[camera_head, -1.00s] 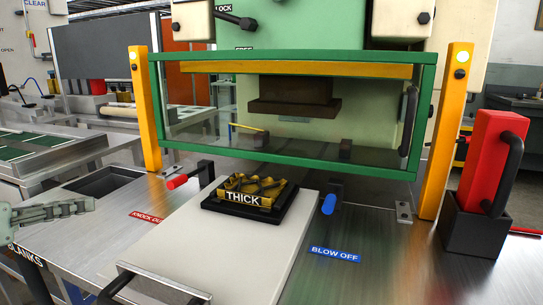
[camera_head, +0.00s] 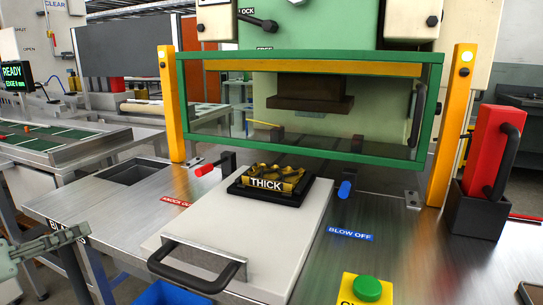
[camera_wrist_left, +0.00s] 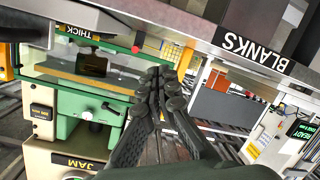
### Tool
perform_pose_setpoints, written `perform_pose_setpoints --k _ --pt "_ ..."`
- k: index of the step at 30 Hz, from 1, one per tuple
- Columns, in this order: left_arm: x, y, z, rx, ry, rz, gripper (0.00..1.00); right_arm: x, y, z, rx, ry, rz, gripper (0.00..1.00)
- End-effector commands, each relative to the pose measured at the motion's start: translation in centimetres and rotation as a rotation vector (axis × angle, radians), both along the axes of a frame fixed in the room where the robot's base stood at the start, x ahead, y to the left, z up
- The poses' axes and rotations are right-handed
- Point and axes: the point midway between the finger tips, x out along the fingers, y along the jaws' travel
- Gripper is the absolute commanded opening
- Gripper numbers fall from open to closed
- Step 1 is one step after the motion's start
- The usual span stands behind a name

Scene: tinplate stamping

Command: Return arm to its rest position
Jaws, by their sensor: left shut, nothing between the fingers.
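My left gripper (camera_head: 70,236) shows at the lower left of the head view, beside the left front edge of the metal table (camera_head: 110,205). In the left wrist view its dark fingers (camera_wrist_left: 160,75) are together with nothing between them. It is apart from the table and from the white sliding plate (camera_head: 245,228). My right gripper is not in view.
A gold die marked THICK (camera_head: 272,178) sits on the white plate, which has a black handle (camera_head: 195,270). Behind stands a press with a green-framed guard (camera_head: 310,150).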

Motion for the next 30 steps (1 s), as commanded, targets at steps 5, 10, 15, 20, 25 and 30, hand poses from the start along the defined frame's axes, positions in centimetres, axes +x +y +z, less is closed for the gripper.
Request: perform_pose_setpoints --k 5,10,15,20,25,30 --pt "1.3 1.7 -6.0 0.102 0.115 0.037 0.0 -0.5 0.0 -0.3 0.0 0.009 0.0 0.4" --pt "1.7 3.3 -12.6 0.22 0.24 0.066 0.0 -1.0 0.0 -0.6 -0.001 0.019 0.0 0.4" --pt "0.6 5.3 -22.2 0.411 0.427 0.075 0.0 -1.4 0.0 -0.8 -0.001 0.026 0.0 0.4" --pt "-2.9 7.2 -32.2 0.658 0.633 0.041 0.0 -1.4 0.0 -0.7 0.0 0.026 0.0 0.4" --pt "-6.9 8.7 -39.2 0.886 0.791 -0.02 0.0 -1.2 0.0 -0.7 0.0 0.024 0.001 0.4" --pt "-11.2 10.0 -44.3 1.11 0.916 -0.105 0.0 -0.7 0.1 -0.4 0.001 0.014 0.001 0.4"
